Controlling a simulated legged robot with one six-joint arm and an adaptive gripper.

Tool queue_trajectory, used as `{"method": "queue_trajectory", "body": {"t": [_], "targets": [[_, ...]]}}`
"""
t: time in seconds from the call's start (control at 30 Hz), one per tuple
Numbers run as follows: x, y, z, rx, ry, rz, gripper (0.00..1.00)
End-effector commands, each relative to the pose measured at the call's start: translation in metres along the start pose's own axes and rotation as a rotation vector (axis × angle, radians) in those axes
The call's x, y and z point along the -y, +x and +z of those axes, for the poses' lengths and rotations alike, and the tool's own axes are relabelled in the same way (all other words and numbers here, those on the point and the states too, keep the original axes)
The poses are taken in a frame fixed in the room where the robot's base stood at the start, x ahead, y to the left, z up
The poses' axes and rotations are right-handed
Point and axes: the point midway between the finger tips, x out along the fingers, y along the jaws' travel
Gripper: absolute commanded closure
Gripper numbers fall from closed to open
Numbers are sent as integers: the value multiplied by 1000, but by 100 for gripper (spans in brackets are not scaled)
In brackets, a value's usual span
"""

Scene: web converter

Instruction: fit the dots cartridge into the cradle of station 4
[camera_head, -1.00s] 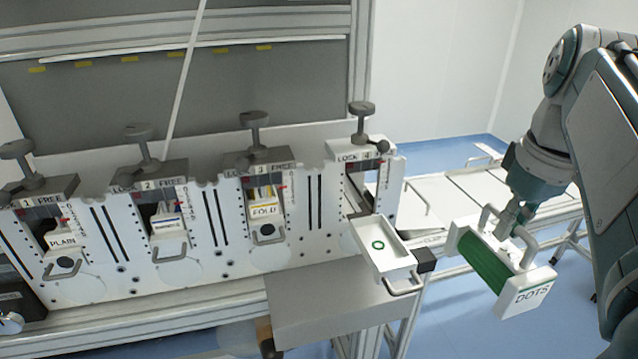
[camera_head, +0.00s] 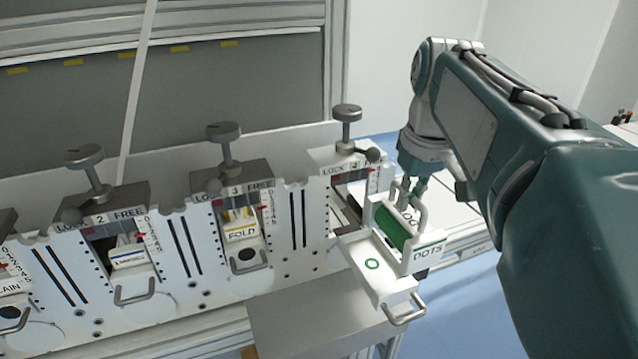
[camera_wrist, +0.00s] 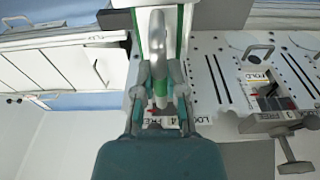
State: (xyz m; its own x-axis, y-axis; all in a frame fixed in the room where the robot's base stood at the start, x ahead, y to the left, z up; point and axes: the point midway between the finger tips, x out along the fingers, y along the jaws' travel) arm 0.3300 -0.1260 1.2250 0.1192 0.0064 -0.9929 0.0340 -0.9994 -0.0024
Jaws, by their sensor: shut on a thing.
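The dots cartridge (camera_head: 426,254) has a green roller, white end plates and a grey handle, with DOTS on its near plate. My gripper (camera_head: 408,188) is shut on its handle. The cartridge is beside and above the right part of the pulled-out white cradle (camera_head: 371,281) of station 4, which bears a green ring mark. Whether they touch I cannot tell. Station 4 (camera_head: 346,168) has a grey knob on top and an opening behind the cradle. In the wrist view my gripper (camera_wrist: 160,92) grips the handle; the cartridge (camera_wrist: 121,22) is mostly cut off at the top.
Station 3 (camera_head: 240,195) holds the FOLD cartridge (camera_head: 241,230), and station 2 (camera_head: 116,216) holds another cartridge. A grey shelf (camera_head: 300,318) lies below the cradle. Blue floor is open at the right.

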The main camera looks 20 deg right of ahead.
Motion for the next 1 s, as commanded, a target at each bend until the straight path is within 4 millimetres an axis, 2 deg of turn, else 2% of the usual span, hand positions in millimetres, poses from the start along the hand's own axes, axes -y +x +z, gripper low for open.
{"method": "queue_trajectory", "body": {"t": [0.13, 0.3, 0.5, 0.63, 0.73, 0.93, 0.97, 1.0], "targets": [[8, 28, -17, 2, -4, -2, 100], [14, 50, -30, 0, -2, 0, 100], [18, 69, -40, 1, -2, -1, 100], [18, 88, -36, 1, 1, -1, 100], [17, 95, -35, 1, 0, 0, 100], [18, 97, -34, 5, 0, -2, 100], [18, 98, -34, 8, 0, -3, 72], [18, 98, -34, 7, 0, -3, 54]]}}
